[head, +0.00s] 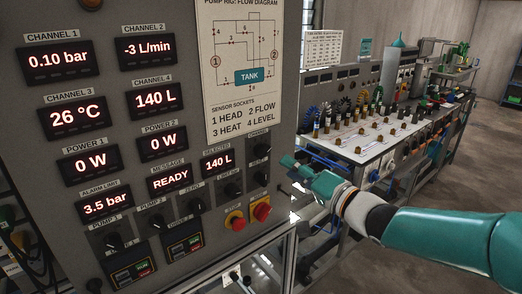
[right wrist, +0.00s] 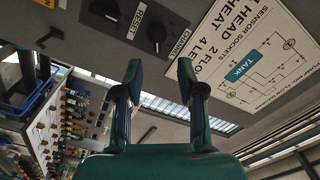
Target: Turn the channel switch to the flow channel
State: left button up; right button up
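The channel switch (head: 262,150) is a small dark knob at the right edge of the grey panel, below the pump rig flow diagram. In the right wrist view it is the black knob (right wrist: 157,35) beside the CHANNEL label, beyond the fingertips. Its pointer position is too small to read surely. The SELECTED display (head: 217,162) reads 140 L, as does the CHANNEL 4 display (head: 158,98). The CHANNEL 2 display (head: 149,51) reads -3 L/min. My right gripper (head: 287,172) is right of the panel edge; its fingers (right wrist: 160,72) are apart, empty and clear of the knob. My left gripper is out of view.
Another knob (head: 261,178) sits just below the channel switch. A red stop button (head: 261,212) and a yellow-based one (head: 235,220) are lower on the panel. A bench (head: 350,150) with many fittings stands behind my right arm. Floor is open at the far right.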

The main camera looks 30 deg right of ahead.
aim_at(266, 154)
jog(key=w, duration=0.3)
jog(key=w+b, duration=0.1)
jog(key=w, duration=0.5)
jog(key=shift+w+a+f+b, duration=0.1)
jog(key=shift+a+f+b, duration=0.1)
jog(key=shift+f+b, duration=0.1)
jog(key=shift+r, duration=0.1)
jog(key=shift+w, duration=0.1)
jog(key=shift+w, duration=0.25)
jog(key=shift+c, duration=0.3)
grip_shut()
